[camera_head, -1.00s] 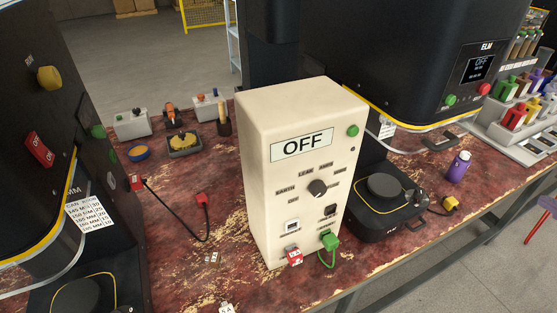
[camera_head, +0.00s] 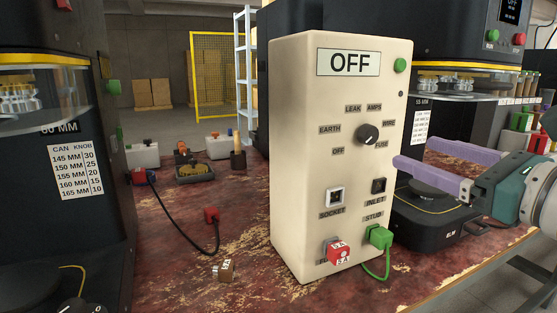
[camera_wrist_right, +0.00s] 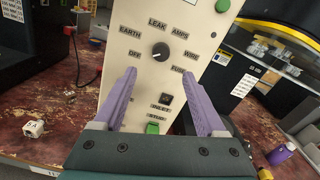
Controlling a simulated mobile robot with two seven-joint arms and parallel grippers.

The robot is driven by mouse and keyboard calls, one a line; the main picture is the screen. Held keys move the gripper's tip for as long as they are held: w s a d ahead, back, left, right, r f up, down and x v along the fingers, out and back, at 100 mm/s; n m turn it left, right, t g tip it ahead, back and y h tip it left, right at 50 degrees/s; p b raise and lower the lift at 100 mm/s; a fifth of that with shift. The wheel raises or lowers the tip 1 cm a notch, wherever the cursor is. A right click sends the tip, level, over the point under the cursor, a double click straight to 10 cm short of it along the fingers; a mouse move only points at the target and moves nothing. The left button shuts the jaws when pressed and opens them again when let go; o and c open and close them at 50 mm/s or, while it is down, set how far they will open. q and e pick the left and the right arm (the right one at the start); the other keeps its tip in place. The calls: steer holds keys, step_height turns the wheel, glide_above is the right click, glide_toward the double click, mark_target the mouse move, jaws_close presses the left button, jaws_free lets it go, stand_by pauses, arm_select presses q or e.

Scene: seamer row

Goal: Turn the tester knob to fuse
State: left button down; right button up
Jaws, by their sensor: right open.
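The cream tester (camera_head: 290,150) stands upright on the worn red bench, its display (camera_head: 348,62) reading OFF. Its round dark knob (camera_head: 368,135) sits amid labels OFF, EARTH, LEAK, AMPS, WIRE and FUSE (camera_head: 381,144). A pale mark on the knob appears on its OFF side. My right gripper (camera_head: 411,153) comes in from the right, with open purple fingers just right of the tester front. In the right wrist view the right gripper (camera_wrist_right: 158,70) points at the panel, its fingertips either side of and below the knob (camera_wrist_right: 160,51), apart from it. My left gripper is out of view.
A red plug (camera_head: 339,252) and a green plug (camera_head: 379,237) with a looped green cable sit low on the tester front. Black seamer machines (camera_head: 50,190) stand left and right. A small fuse block (camera_head: 223,270) and a black lead lie on the bench left.

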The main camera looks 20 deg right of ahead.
mark_target(372, 136)
steer(key=w, duration=0.9)
steer(key=shift+w+a+r+p, duration=0.1)
steer(key=shift+w+a+p, duration=0.25)
jaws_close()
stand_by(0.4)
